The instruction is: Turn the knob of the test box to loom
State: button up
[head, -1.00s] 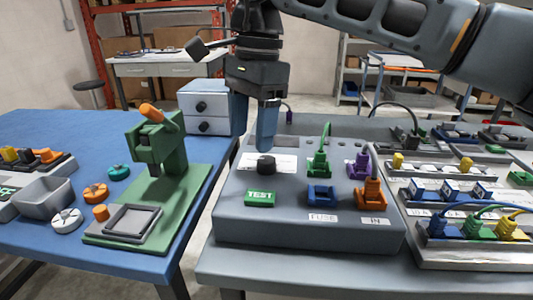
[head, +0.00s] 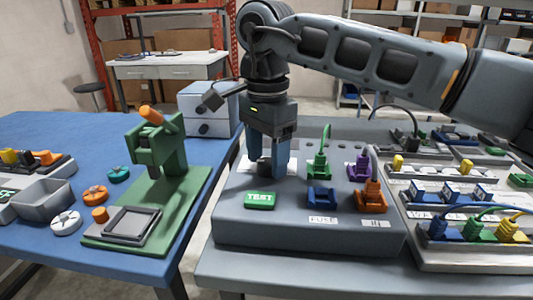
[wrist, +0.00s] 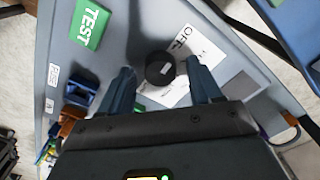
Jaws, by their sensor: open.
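The grey test box (head: 290,235) stands on the right-hand table. It carries a green TEST button (head: 259,200) at its front left. Its black knob (head: 264,166) sits behind the button on a white label, partly hidden by a finger in the head view. In the wrist view the knob (wrist: 160,68) has a pale mark on it, and the label (wrist: 192,62) shows "OFF"; its other words cannot be read. My gripper (wrist: 162,88) is open, pointing down, its fingers to either side of the knob's near edge. I cannot tell whether they touch it.
Green, purple, blue and orange connectors (head: 369,195) stand on the box's right half, close to my gripper. A panel with cabled plugs (head: 470,255) is further right. A green press (head: 158,150) stands on the blue table (head: 60,135) at left.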

jog(key=shift+c, duration=0.2)
jog(key=c, duration=1)
